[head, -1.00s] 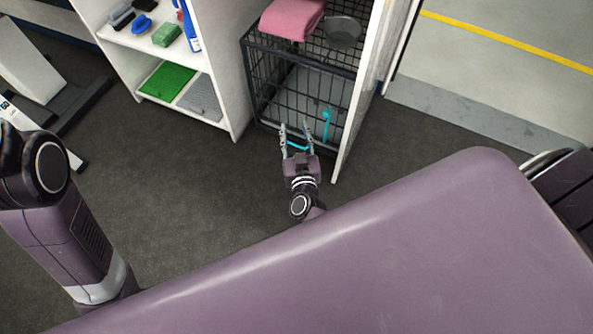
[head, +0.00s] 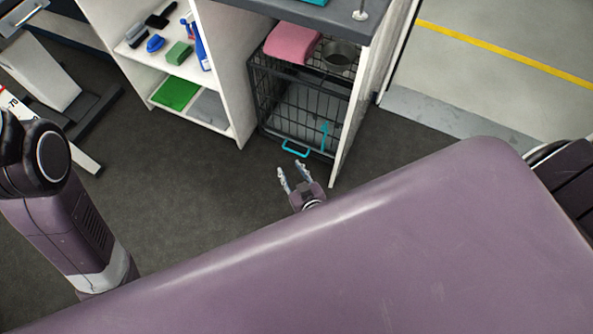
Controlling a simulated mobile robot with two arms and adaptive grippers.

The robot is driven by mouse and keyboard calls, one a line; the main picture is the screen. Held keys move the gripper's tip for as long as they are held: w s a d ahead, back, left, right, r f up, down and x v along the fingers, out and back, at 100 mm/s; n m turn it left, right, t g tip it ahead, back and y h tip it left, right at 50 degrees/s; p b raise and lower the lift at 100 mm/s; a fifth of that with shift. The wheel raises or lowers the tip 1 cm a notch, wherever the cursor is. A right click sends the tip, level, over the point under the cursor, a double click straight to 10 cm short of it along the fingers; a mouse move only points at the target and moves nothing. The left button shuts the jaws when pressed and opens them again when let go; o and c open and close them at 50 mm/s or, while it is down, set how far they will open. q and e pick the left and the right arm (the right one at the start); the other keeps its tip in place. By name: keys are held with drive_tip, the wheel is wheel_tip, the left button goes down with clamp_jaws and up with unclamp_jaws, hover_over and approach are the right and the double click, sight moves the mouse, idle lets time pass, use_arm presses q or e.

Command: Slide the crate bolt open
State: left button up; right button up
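The black wire crate (head: 268,104) stands on the floor inside a white cabinet bay. A teal upright piece (head: 325,134), which looks like the bolt, is on the right part of its front. A teal loop handle (head: 295,151) sticks out low on the front, left of that piece. My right gripper (head: 289,176) is open and empty, in front of the crate and below the loop handle in the picture, apart from both. Its wrist and arm are mostly hidden behind my purple body. My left arm shows at the left, but its gripper is out of view.
A pink towel (head: 291,44) and a metal bowl (head: 340,55) sit on top of the crate. White shelves (head: 222,70) with brushes and a bottle stand to the left. A white side panel (head: 352,118) borders the crate's right. Dark floor (head: 180,170) lies clear in front.

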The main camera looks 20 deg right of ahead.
drive_tip(key=s+a+n+g+y+p, duration=0.1)
drive_tip(key=s+g+p, duration=0.1)
drive_tip(key=s+p, duration=0.3)
drive_tip(key=shift+s, duration=0.7)
drive_tip(key=shift+f, duration=0.1)
drive_tip(key=shift+c, duration=0.2)
